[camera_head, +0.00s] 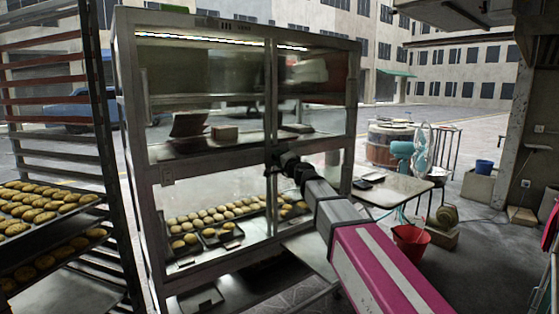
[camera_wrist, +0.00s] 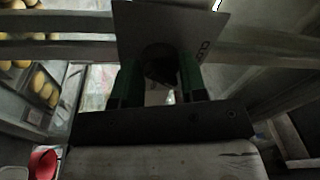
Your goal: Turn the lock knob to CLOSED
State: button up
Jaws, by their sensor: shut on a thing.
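The lock knob (camera_wrist: 158,66) is a dark round shape in front of a grey plate (camera_wrist: 172,18) in the wrist view. Part of some lettering shows sideways on the plate's right side, but it is too cut off to read surely. My gripper (camera_wrist: 160,82) has a green-lined finger on each side of the knob and is shut on it. Which way the knob points is too dark to tell. In the head view my gripper (camera_head: 279,156) is at the middle post of the glass-fronted cabinet (camera_head: 205,171). The knob is hidden there behind my gripper.
Trays of buns (camera_head: 205,228) sit in the cabinet's lower part. A tray rack (camera_head: 95,150) with buns stands close on the left. A small table (camera_head: 395,190) and a red bucket (camera_head: 411,240) stand to the right. Paved floor lies open beyond.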

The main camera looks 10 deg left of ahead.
jog(key=n, duration=0.4)
jog(key=shift+y, duration=0.3)
jog(key=shift+n+g+y, duration=0.4)
jog(key=shift+n+g, duration=0.2)
jog(key=shift+n, duration=1.5)
jog(key=o, duration=0.9)
jog(key=shift+d, duration=0.1)
jog(key=v, duration=1)
jog(key=shift+s+d+f, duration=0.1)
jog(key=shift+s+d, duration=0.15)
jog(key=shift+s, duration=0.05)
